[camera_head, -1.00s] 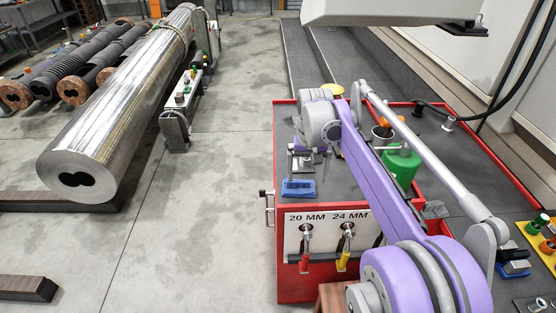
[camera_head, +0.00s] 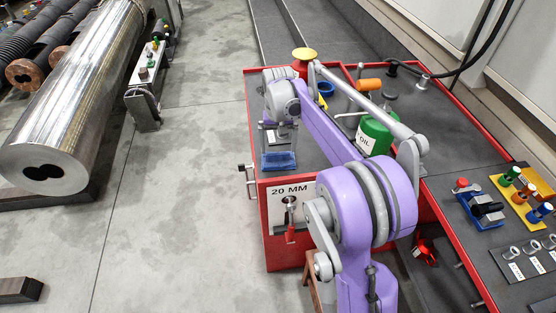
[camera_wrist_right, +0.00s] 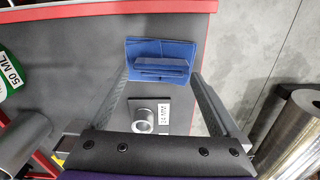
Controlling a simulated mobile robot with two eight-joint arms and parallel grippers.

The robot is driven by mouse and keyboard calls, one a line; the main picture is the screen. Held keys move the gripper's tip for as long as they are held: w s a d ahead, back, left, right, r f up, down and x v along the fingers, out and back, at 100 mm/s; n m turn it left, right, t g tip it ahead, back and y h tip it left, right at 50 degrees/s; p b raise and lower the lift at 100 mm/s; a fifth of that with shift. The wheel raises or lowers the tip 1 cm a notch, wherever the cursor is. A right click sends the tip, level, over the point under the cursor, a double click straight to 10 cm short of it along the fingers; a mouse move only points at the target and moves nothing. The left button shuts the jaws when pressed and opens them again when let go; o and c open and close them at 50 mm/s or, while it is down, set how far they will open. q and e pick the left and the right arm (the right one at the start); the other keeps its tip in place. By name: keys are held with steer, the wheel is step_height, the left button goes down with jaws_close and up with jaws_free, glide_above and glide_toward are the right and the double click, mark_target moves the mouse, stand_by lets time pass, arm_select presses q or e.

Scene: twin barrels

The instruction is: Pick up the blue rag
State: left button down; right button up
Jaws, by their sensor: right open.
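The blue rag (camera_head: 279,161) lies folded near the front left corner of the red-edged bench top. In the right wrist view the blue rag (camera_wrist_right: 160,49) shows as a folded stack just ahead of the fingers. My right gripper (camera_head: 279,146) is just behind and above the rag in the head view. In the right wrist view my right gripper (camera_wrist_right: 161,77) is open, its fingers wide apart with the rag beyond and between their tips. Nothing is held. I cannot tell whether the fingers touch the rag. My left gripper is not in view.
A metal ring on a labelled plate (camera_wrist_right: 143,122) sits between the fingers, nearer the wrist. A green oil can (camera_head: 374,136), a yellow-topped red item (camera_head: 303,60) and an orange cylinder (camera_head: 369,84) stand farther back. A large metal barrel (camera_head: 75,90) lies to the left across open floor.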

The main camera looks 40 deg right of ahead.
mark_target(278, 153)
step_height(278, 153, down, 2)
steer(key=shift+f, duration=0.1)
steer(key=shift+c, duration=0.2)
steer(key=c, duration=1.1)
step_height(278, 153, up, 10)
steer(key=shift+r+p, duration=0.1)
steer(key=shift+p, duration=0.35)
